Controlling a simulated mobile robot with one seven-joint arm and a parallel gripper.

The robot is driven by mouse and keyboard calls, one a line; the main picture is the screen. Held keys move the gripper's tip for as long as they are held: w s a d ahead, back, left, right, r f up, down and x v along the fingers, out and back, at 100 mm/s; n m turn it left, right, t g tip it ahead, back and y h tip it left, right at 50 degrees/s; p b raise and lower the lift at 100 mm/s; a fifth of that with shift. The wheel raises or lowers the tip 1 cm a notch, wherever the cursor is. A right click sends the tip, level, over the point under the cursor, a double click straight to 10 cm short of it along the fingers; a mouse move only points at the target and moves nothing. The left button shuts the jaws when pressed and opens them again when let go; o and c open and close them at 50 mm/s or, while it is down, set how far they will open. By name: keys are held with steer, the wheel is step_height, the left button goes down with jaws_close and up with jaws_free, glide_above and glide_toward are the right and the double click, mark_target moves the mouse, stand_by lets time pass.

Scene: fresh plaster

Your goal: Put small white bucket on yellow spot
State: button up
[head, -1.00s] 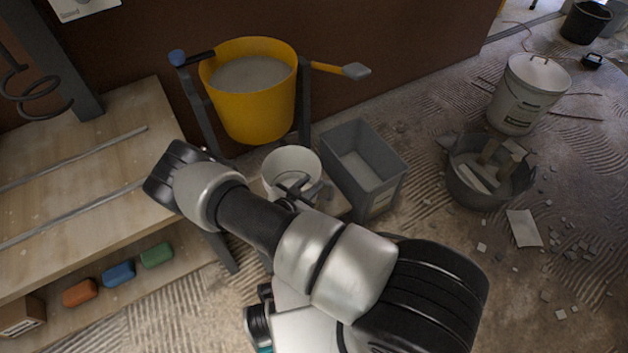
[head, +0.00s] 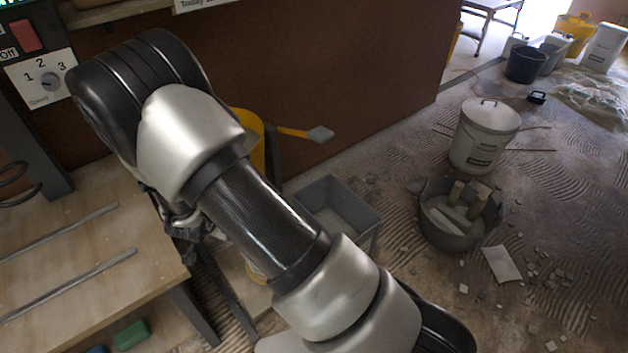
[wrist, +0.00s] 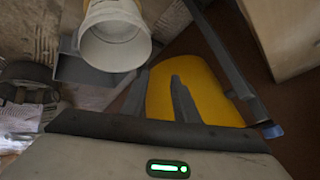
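The small white bucket (wrist: 115,42) shows at the top of the wrist view, its round mouth facing the camera. In the head view my arm hides nearly all of it. My gripper (wrist: 160,80) is open, with two dark fingers apart and nothing between them. It is over the yellow bucket (wrist: 208,85), which hangs in a dark stand, and apart from the white bucket. In the head view only a sliver of the yellow bucket (head: 254,128) shows beside my arm. I cannot make out a yellow spot in either view.
A wooden bench (head: 75,240) stands at the left, near a dark post with a dial (head: 46,82). A grey box (head: 345,215) stands just right of my arm. A round tub (head: 455,235) and large lidded bucket (head: 485,135) stand on the floor amid rubble.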

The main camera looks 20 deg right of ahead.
steer(key=s+d+r+n+y, duration=0.1)
steer(key=s+r+n+y, duration=0.15)
steer(key=r, duration=1.05)
steer(key=s+d+r+n+y, duration=0.2)
steer(key=s+r+y, duration=0.1)
steer(key=r, duration=1)
steer(key=s+d+r+n+g+h, duration=0.1)
steer(key=s+d+r+n+h, duration=0.1)
steer(key=s+d+r, duration=0.2)
steer(key=s+d+r+n+g+h, duration=0.1)
steer(key=s+d+r, duration=0.4)
steer(key=s+d, duration=0.5)
steer(key=s+n, duration=0.1)
steer(key=s, duration=0.7)
steer(key=shift+d+h, duration=0.35)
steer(key=shift+r, duration=0.1)
